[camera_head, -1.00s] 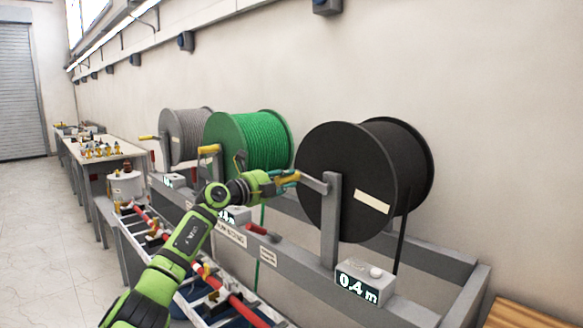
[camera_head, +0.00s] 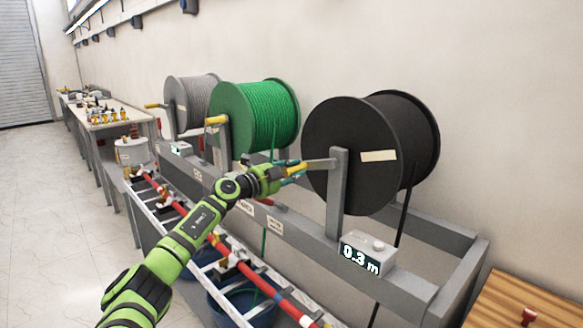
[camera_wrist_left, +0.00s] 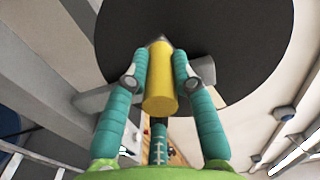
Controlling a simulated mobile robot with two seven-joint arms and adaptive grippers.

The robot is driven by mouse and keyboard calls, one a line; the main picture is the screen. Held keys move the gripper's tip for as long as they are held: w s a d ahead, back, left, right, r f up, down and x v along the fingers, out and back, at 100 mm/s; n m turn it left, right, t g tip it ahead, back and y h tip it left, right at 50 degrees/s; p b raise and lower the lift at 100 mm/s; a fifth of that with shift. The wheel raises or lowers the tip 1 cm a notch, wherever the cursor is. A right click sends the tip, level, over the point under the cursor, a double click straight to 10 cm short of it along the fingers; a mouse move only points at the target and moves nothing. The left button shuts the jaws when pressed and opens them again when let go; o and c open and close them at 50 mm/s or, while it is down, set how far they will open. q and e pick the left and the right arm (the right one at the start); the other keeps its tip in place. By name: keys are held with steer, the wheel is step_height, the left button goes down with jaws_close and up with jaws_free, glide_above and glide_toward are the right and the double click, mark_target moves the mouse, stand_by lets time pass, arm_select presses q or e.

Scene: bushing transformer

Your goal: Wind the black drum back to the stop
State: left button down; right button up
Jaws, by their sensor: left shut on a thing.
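The black drum (camera_head: 345,184) sits on the grey stand at the right, with a cream label (camera_head: 379,156) on its flange. A black cable hangs from it. Its crank has a grey arm (camera_head: 322,163) and a yellow handle (camera_wrist_left: 160,85). My left gripper (camera_head: 293,170) is shut on the yellow handle, with a teal finger on each side of it in the left wrist view. The black flange fills the upper part of that view. The counter box (camera_head: 361,259) below the drum reads 0.3 m. My right gripper is not seen.
The green drum (camera_head: 268,117) and the grey drum (camera_head: 193,98) stand to the left, with their own yellow handles. A ladder-like rack with a red pole (camera_head: 233,255) lies in front of the stand. A wooden surface (camera_head: 505,300) is at the lower right.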

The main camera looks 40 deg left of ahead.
arm_select(q)
steer(key=shift+w+d+f, duration=0.1)
steer(key=shift+d+f, duration=0.1)
steer(key=shift+f, duration=0.05)
steer(key=c, duration=1.3)
jaws_free()
steer(key=shift+o, duration=1.4)
steer(key=shift+w+r, duration=0.1)
steer(key=shift+r, duration=0.05)
steer(key=shift+s+a, duration=0.2)
steer(key=shift+s, duration=0.45)
steer(key=s, duration=1)
steer(key=shift+s+a, duration=0.2)
steer(key=shift+s, duration=0.15)
